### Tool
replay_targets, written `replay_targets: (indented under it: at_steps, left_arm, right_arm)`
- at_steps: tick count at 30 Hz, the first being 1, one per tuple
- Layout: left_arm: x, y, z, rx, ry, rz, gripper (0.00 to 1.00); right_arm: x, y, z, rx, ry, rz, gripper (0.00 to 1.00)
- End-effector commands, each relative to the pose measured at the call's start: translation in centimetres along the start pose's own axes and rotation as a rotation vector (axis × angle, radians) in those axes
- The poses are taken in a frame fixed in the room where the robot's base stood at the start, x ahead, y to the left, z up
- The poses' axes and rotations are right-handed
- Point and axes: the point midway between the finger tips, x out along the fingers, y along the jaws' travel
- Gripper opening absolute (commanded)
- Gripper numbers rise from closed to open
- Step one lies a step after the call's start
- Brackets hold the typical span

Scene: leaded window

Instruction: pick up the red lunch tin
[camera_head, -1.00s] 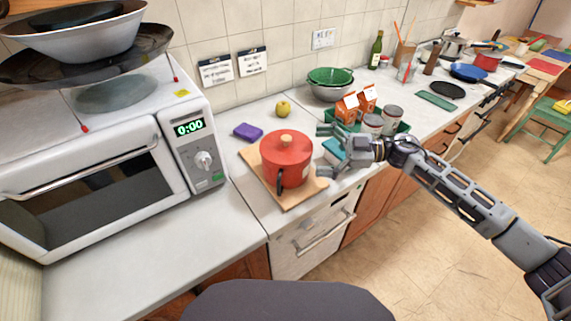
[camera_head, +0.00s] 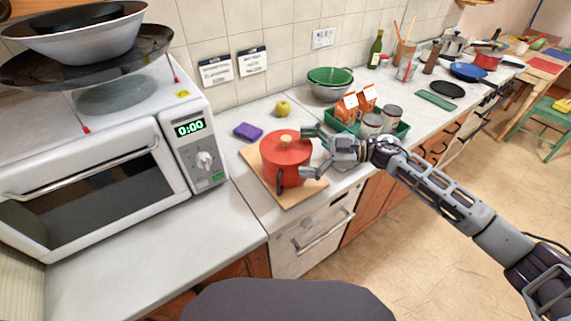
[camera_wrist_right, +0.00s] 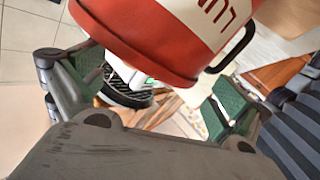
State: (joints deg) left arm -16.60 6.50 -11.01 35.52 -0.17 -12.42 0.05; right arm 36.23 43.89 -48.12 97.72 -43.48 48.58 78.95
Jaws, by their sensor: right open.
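The red lunch tin (camera_head: 280,162) appears to be the round red vessel with a pale knob on its lid and a dark side handle. It stands upright on a wooden board (camera_head: 291,200). In the right wrist view, its red and white side (camera_wrist_right: 150,38), with red lettering and a dark handle, fills the top. My right gripper (camera_head: 307,152) is open at the tin's right side, its fingers pointing left toward it. Both fingers also show in the wrist view (camera_wrist_right: 155,85); contact cannot be told. My left gripper is out of view.
A microwave (camera_head: 85,185) stands at left. A purple sponge (camera_head: 247,131) and a yellow apple (camera_head: 282,108) lie behind the tin. A green crate (camera_head: 402,130) with cartons and cans stands behind my right gripper. The front left counter is clear.

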Motion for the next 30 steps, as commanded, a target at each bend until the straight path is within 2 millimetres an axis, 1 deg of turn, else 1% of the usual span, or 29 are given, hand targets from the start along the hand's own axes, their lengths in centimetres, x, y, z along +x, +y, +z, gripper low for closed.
replay_targets:
  at_steps: [3, 9, 15, 25, 26, 30]
  left_arm:
    - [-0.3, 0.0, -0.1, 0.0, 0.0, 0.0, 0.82]
    - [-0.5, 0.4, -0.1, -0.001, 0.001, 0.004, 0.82]
    - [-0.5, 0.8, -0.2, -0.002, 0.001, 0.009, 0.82]
    - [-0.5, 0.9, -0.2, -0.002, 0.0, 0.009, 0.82]
    - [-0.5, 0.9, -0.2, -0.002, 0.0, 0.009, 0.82]
    - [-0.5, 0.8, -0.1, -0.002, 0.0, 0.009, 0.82]
  right_arm:
    - [1.3, 0.0, -0.1, 0.0, 0.002, 0.0, 1.0]
    - [2.8, 0.0, -0.1, 0.0, 0.002, 0.0, 1.0]
    - [3.0, -0.1, 0.0, 0.0, 0.0, 0.0, 1.0]
    - [3.0, -0.1, 0.0, 0.0, 0.0, 0.0, 1.0]
    - [3.0, -0.1, 0.0, 0.0, 0.0, 0.0, 0.99]
    - [3.0, -0.1, 0.0, 0.0, 0.0, 0.0, 0.81]
